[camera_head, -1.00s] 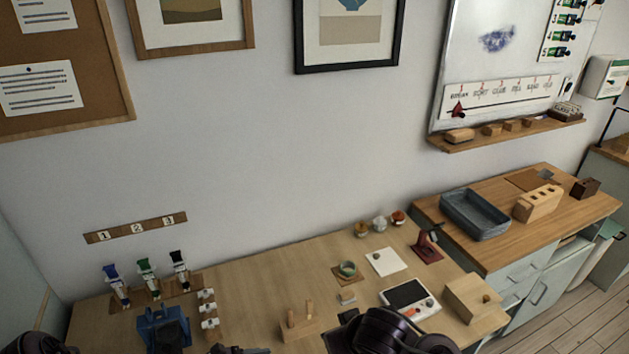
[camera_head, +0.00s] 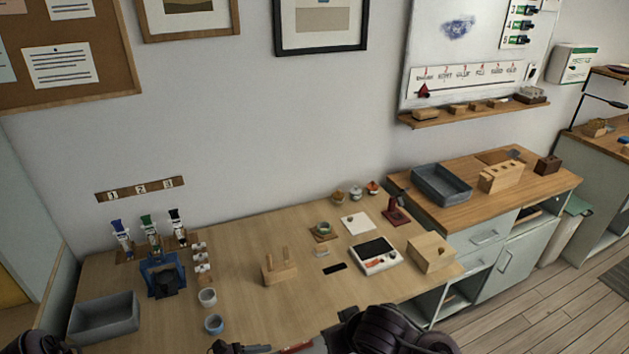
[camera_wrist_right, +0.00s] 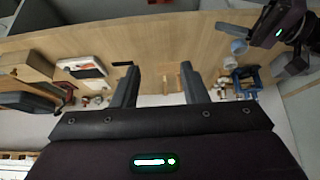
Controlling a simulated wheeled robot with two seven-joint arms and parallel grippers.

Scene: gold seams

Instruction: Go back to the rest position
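My right gripper shows in the right wrist view (camera_wrist_right: 160,82), its two grey fingers wide apart with nothing between them. Beyond the fingers lie the workbench and a wooden stand with pegs. My left gripper (camera_wrist_right: 224,28) shows at the upper right of that view as a grey bar on a dark wrist; whether its fingers are apart is unclear. In the head view my dark right arm (camera_head: 388,332) is at the bottom edge and only dark tips of hand parts show near the bottom centre. A small red piece beside them is cut off and unclear.
The workbench (camera_head: 232,285) carries a pegged wooden stand (camera_head: 279,272), blue holder (camera_head: 163,275), grey bin (camera_head: 104,317), two cups (camera_head: 208,297), white device (camera_head: 375,256), black strip (camera_head: 335,268) and wooden box (camera_head: 432,253). A side counter (camera_head: 465,195) stands right. Open floor (camera_head: 560,305) lies at the lower right.

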